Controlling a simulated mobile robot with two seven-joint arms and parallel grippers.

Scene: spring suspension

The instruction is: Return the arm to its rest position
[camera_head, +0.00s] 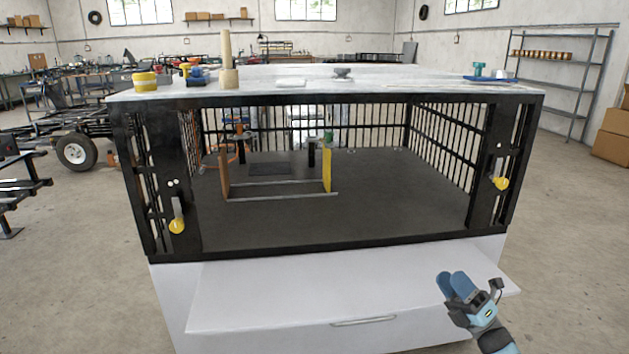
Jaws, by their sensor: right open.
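My right gripper (458,285) shows at the lower right, with two blue fingers side by side and a slim gap between them. It is open and empty, in front of the right end of a white lowered panel (260,300) of the cabinet. My left gripper is not in the view. Behind the panel stands a black barred cage (330,248) with an open front. Inside it, on the dark floor, is a frame with two upright yellow-brown plates (326,170) joined by light rods.
The white cage top (420,88) carries a wooden post (227,65), a yellow ring part (144,82), blue parts and a blue tray (490,79). Yellow-knobbed levers (177,224) sit on the front posts. Concrete floor (570,260) to the right is clear.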

